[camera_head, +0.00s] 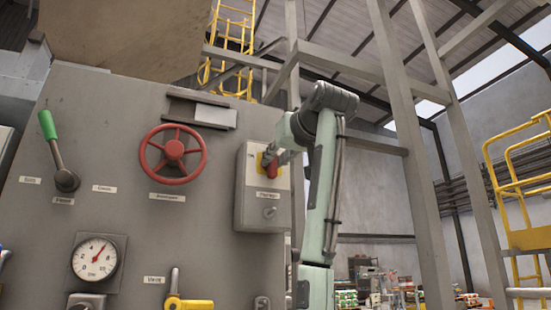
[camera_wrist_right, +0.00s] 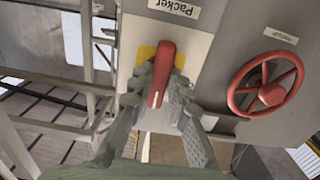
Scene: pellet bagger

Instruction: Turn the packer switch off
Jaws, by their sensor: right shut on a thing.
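The packer switch is a red handle (camera_head: 272,170) on a yellow plate, set on a grey box (camera_head: 253,215) on the right part of the machine panel. My right gripper (camera_head: 277,160) is at the switch and shut on the red handle. In the right wrist view the red handle (camera_wrist_right: 160,75) stands between the two fingers of my right gripper (camera_wrist_right: 162,88), with the yellow plate (camera_wrist_right: 146,52) behind it. The label "Packer" (camera_wrist_right: 176,6) shows beside it. The fingers hide the sides of the handle. My left gripper is not in view.
A red handwheel (camera_head: 173,154) is left of the switch box. A green-knobbed lever (camera_head: 55,150), a pressure gauge (camera_head: 95,260) and a yellow-handled valve (camera_head: 188,304) are also on the panel. Steel posts (camera_head: 400,120) and yellow railings (camera_head: 515,190) stand to the right.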

